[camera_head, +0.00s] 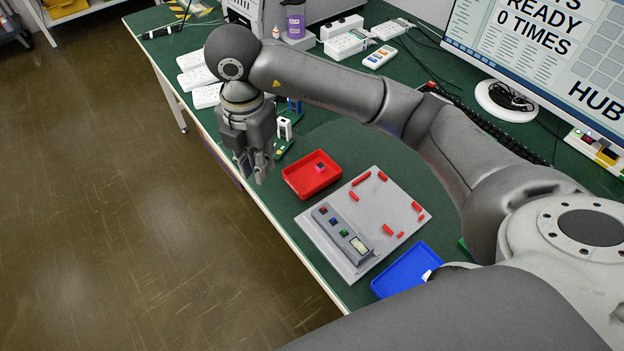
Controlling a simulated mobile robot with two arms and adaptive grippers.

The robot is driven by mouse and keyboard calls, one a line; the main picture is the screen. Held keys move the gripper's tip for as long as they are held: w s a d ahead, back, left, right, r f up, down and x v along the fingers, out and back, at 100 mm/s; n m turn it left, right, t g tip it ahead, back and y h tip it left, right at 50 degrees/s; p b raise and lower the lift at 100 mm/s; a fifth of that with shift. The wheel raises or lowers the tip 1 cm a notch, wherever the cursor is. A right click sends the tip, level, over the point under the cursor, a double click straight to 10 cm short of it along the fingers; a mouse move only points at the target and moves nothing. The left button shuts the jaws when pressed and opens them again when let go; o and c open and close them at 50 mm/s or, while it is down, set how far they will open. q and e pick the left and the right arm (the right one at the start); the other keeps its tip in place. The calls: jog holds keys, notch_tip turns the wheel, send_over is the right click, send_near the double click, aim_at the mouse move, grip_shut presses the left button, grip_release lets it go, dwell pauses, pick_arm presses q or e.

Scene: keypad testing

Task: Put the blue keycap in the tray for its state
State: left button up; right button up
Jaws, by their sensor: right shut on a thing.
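A grey keypad block (354,249) lies on a light grey plate (376,187). It carries a red, a blue (334,221) and a green cap in a row, with a pale panel at its near end. A red tray (289,184) lies beyond the plate, with a small pink-and-dark piece (320,168) in it. A blue tray (388,289) lies at the near right, with a white piece in it. My right gripper (255,176) points down by the table's left edge, left of the red tray. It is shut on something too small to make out. My left gripper is out of view.
Several red blocks (362,179) stand on the plate. A white device (284,128) and green boards are close behind my right gripper. A monitor (545,50), reading "READY" and "0 TIMES", and cables fill the back right. Floor lies beyond the left edge.

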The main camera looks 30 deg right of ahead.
jog(key=m, duration=0.3)
jog(key=f+m, duration=0.1)
jog(key=m, duration=0.1)
jog(key=shift+w+a+f+b, duration=0.1)
jog(key=shift+w+a+b, duration=0.1)
jog(key=shift+w+b, duration=0.2)
jog(key=w+d+f+p, duration=0.15)
jog(key=d+f, duration=0.25)
jog(key=d, duration=0.5)
send_over(310, 178)
jog(key=a, duration=0.1)
jog(key=f, duration=0.4)
jog(key=shift+s+a, duration=0.15)
jog(key=shift+s, duration=0.05)
jog(key=shift+w+d+f, duration=0.15)
jog(key=shift+d+f, duration=0.25)
jog(key=shift+f, duration=0.15)
jog(key=f, duration=0.2)
jog(key=f+p, duration=0.1)
jog(key=shift+d+f, duration=0.1)
jog(key=shift+d, duration=0.15)
jog(key=shift+f, duration=0.25)
